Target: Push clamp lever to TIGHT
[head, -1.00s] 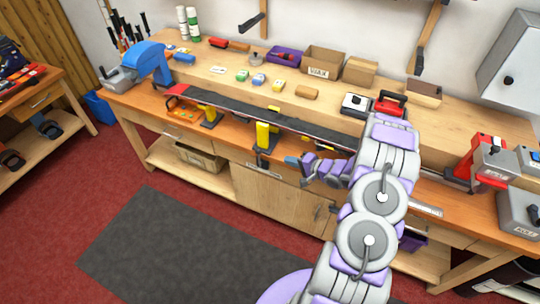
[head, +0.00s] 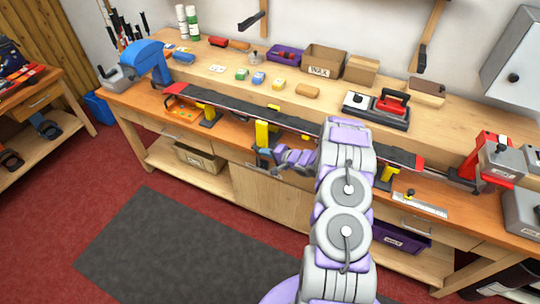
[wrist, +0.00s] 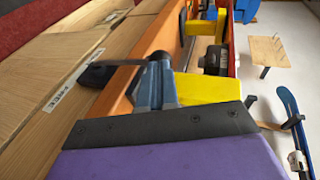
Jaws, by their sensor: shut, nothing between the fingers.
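The middle yellow clamp (head: 262,132) stands at the bench's front edge, under the long black ski (head: 300,122). It also shows in the wrist view (wrist: 207,88). Its lever has a black handle (wrist: 105,73) that sticks out to the left in the wrist view, past the orange bench edge. My gripper (head: 268,156) is at the front of this clamp. In the wrist view its blue-grey fingers (wrist: 158,75) are shut and empty, with their tips close against the lever's inner end. I cannot tell whether they touch. No TIGHT mark is legible.
A blue vise (head: 152,60) stands at the bench's left end, and a red and grey vise (head: 487,158) at the right. A metal scraper (head: 420,204) lies on the front right. The floor mat (head: 150,235) is clear.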

